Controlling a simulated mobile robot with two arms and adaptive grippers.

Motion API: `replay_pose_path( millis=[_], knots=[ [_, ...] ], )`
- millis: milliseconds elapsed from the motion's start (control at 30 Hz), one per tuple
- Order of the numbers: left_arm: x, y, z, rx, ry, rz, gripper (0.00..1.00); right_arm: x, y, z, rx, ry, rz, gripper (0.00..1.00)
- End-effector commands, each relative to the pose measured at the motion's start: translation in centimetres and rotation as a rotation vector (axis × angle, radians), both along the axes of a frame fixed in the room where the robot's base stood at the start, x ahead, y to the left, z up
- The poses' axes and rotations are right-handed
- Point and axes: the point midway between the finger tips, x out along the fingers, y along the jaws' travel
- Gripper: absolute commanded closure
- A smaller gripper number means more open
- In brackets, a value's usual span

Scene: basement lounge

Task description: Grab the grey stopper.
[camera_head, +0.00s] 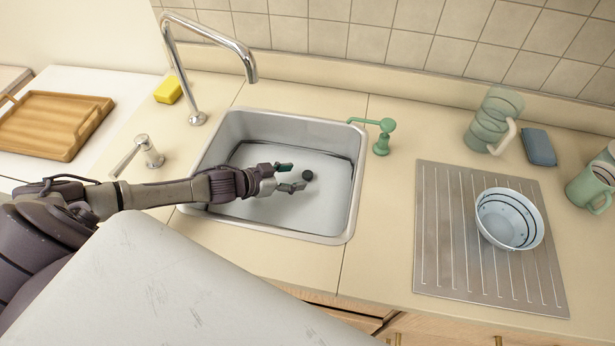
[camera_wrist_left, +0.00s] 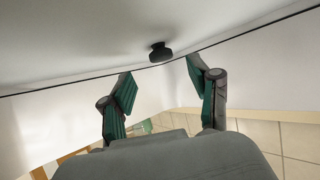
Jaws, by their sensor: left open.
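The grey stopper (camera_head: 308,175) is a small dark round piece on the floor of the metal sink (camera_head: 345,222). It also shows in the left wrist view (camera_wrist_left: 160,52), dark with a wider cap, beyond the gap between the fingertips. My left gripper (camera_head: 289,175) reaches into the sink from the left. Its two green-padded fingers are spread apart and empty, with the stopper just past their tips. The fingers also show in the left wrist view (camera_wrist_left: 160,80). My right gripper is not in view.
The sink walls surround my left gripper. A chrome tap (camera_head: 215,38) arches behind the sink, with a yellow sponge (camera_head: 168,90) beside it. A green soap pump (camera_head: 383,137) stands at the sink's right. A bowl (camera_head: 509,219) sits on the drainboard (camera_head: 440,235) further right.

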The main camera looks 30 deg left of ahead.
Motion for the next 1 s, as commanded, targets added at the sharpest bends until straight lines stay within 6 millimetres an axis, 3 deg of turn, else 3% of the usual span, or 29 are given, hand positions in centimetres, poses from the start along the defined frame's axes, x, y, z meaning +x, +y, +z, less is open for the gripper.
replay_pose_path(
  millis=[233,533,867,900,1000],
  knots=[
    [2.8,-1.4,-1.4,-0.002,-0.002,0.0,0.39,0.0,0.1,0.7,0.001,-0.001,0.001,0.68],
    [3.0,-1.5,-1.8,0.0,0.0,0.0,0.39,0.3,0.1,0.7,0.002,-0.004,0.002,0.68],
    [3.0,-1.5,-1.8,-0.001,0.0,0.0,0.94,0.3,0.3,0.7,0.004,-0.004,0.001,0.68],
    [3.0,-1.5,-1.7,-0.001,0.0,0.0,0.98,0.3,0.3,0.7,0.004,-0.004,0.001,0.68],
    [3.0,-1.5,-1.7,-0.001,0.0,0.0,0.98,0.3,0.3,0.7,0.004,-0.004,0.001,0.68]
  ],
)
